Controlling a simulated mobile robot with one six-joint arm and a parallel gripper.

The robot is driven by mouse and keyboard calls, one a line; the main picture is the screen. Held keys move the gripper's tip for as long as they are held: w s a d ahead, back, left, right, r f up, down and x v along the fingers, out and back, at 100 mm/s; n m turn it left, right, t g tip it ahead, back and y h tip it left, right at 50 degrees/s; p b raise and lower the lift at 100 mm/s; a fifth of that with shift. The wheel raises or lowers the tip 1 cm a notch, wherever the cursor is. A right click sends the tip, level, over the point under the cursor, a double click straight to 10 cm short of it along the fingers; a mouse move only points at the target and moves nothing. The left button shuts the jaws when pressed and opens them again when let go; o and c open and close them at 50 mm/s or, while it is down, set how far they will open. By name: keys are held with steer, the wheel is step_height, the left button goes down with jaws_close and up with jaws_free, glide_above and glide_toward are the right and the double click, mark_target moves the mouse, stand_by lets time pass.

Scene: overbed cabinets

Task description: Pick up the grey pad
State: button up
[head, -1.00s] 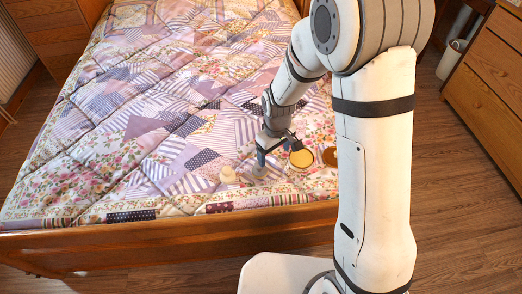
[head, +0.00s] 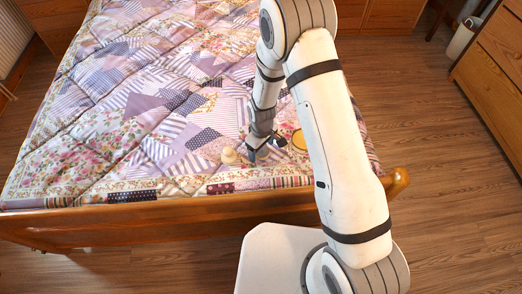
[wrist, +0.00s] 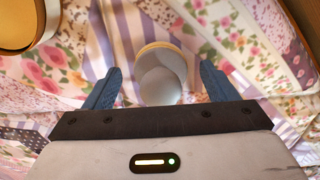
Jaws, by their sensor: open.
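In the wrist view a small round grey pad (wrist: 160,82) with a beige rim at its far side lies on the quilt, in the gap between my fingers. My gripper (wrist: 160,88) is open, one blue finger on each side of the pad, with visible space on both sides. Whether the fingertips are down at the pad's height I cannot tell.
The wooden footboard (head: 150,218) runs along the near bed edge.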

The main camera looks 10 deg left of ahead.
steer(key=shift+f, duration=0.25)
steer(key=shift+c, duration=0.5)
steer(key=c, duration=1)
step_height(320, 180, up, 10)
steer(key=shift+r+p, duration=0.1)
steer(key=shift+p, duration=0.6)
steer(key=shift+c, duration=0.2)
steer(key=o, duration=0.5)
steer(key=c, duration=0.3)
